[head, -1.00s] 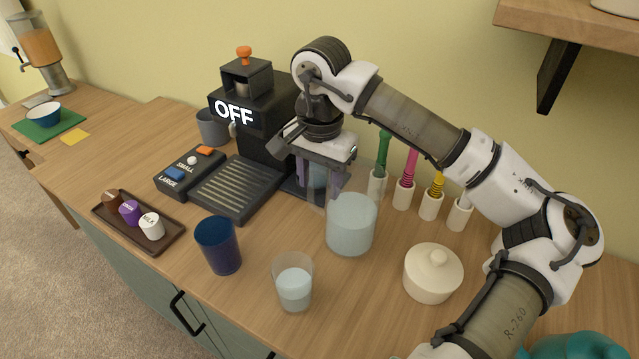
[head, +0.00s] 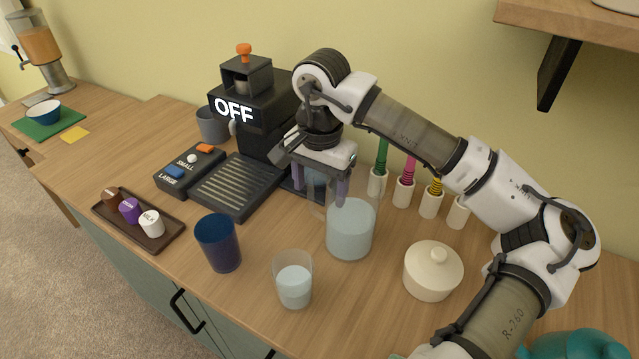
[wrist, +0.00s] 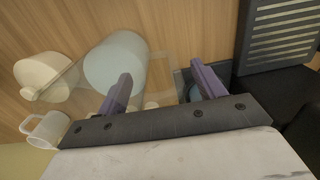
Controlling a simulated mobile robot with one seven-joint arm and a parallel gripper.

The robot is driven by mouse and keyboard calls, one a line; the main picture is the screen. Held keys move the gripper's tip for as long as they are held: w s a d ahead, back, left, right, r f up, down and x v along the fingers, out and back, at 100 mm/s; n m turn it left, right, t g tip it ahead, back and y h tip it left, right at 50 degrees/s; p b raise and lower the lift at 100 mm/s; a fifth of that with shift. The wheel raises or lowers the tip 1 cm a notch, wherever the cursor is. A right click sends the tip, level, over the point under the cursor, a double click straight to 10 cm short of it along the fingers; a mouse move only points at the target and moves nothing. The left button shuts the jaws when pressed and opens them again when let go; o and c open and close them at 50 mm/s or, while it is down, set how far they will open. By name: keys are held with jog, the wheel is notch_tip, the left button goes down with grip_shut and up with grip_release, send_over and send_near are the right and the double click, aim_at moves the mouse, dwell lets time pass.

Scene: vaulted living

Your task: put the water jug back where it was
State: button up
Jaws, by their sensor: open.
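The water jug (head: 349,232) is clear glass with water in it. It stands upright on the wooden counter, right of the black coffee machine. My gripper (head: 320,183) is open, pointing down at the jug's back left, by its handle side. In the wrist view, the jug (wrist: 116,64) is at upper left, and my gripper's two purple fingers (wrist: 162,88) are spread apart. Clear glass, seemingly the jug's handle, shows between them. One finger overlaps the jug in the picture; I cannot tell whether they touch.
A glass of water (head: 293,283) and a dark blue cup (head: 218,243) stand in front. A lidded cream pot (head: 432,272) is at the right. The coffee machine (head: 262,125) and several white holders with coloured handles (head: 404,192) stand behind. Front counter between pot and glass is clear.

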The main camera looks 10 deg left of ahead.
notch_tip(320, 180, up, 12)
jog(key=shift+r+b, duration=0.15)
jog(key=shift+b, duration=0.2)
dwell(0.4)
